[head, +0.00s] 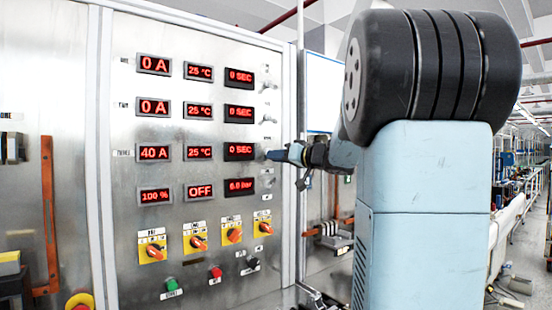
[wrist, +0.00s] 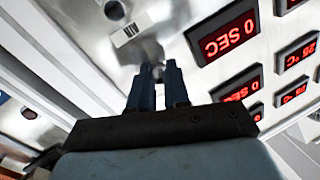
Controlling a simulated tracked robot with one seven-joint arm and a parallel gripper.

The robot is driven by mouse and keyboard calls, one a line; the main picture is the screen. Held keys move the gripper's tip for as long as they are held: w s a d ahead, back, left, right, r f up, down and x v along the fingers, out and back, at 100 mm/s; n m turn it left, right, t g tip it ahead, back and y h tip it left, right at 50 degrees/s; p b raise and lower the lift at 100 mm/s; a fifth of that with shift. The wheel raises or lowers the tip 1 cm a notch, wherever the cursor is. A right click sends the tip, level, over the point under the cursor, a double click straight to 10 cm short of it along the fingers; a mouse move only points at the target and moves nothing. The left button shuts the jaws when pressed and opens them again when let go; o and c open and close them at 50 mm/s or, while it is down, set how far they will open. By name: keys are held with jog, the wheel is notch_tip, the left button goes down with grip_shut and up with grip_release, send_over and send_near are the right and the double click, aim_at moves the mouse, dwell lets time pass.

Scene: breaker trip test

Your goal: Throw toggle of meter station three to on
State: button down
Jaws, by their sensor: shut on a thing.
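The third row of the metal panel, labelled three, shows 40 A (head: 154,153), 25 °C (head: 199,153) and 0 SEC (head: 239,152). My gripper (head: 272,155) is at the right end of this row, against the panel face. In the wrist view my gripper (wrist: 158,70) has its two blue fingers closed around the small metal toggle (wrist: 157,71). Only a bit of the toggle shows between the fingertips, so I cannot tell its position. In the head view the gripper hides it.
Similar toggles stand above, for row one (head: 269,85) and row two (head: 268,120), and another below (head: 268,182). Orange rotary switches (head: 198,241), a green button (head: 171,284) and a red button (head: 215,272) are lower on the panel.

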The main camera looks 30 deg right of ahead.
jog(key=shift+r, duration=0.15)
jog(key=r+g+h, duration=0.1)
jog(key=g, duration=0.2)
jog(key=r+m+g+h, duration=0.1)
jog(key=g, duration=0.2)
jog(key=r+g+h, duration=0.1)
jog(key=g, duration=0.1)
jog(key=shift+w+d+r+m+g, duration=0.1)
jog(key=shift+w+r+m+g, duration=0.2)
jog(key=shift+g, duration=0.1)
dwell(0.4)
jog(key=c, duration=1.1)
grip_release()
jog(key=v, duration=1.3)
jog(key=shift+r, duration=0.45)
